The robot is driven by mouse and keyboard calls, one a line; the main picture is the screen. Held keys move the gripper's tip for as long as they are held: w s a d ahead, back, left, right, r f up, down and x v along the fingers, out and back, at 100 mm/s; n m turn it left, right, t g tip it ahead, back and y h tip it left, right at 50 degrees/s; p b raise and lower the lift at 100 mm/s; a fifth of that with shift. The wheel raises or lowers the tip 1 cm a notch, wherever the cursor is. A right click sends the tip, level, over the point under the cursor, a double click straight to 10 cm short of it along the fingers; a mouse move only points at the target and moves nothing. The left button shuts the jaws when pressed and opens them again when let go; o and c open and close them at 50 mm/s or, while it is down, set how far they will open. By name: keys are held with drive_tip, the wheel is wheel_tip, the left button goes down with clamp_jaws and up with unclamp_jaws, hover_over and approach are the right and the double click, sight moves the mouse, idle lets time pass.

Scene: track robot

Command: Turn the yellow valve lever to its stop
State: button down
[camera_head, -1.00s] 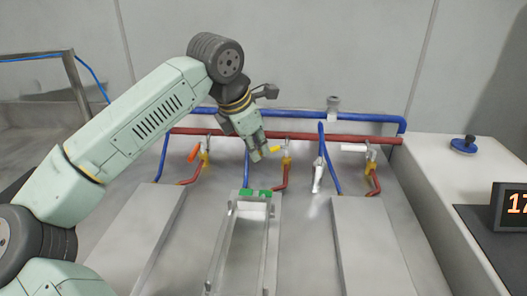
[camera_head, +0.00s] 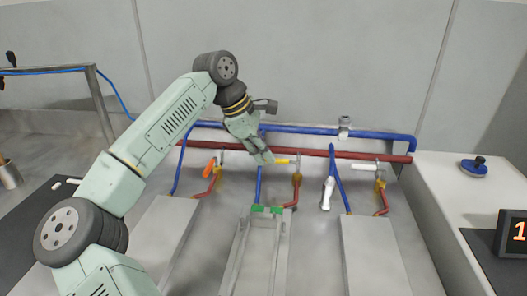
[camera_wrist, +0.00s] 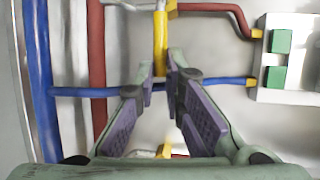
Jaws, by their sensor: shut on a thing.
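The yellow valve lever (camera_head: 282,162) points left from its valve on the middle red pipe branch, roughly level in the head view. In the wrist view the yellow lever (camera_wrist: 160,45) runs down from the top between my fingertips. My gripper (camera_head: 270,159) reaches the lever's free end from the upper left. In the wrist view my gripper (camera_wrist: 159,72) has its two fingers closed in on either side of the lever's end, which they partly hide.
An orange lever (camera_head: 209,168) is to the left and a white lever (camera_head: 364,167) to the right. A blue pipe (camera_head: 300,129) and a red pipe (camera_head: 320,153) run along the wall. A metal frame with green blocks (camera_head: 268,210) stands below.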

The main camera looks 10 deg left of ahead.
idle(0.3)
drive_tip(key=c, duration=1.7)
unclamp_jaws()
drive_tip(key=shift+o, duration=0.2)
drive_tip(key=v, duration=1.2)
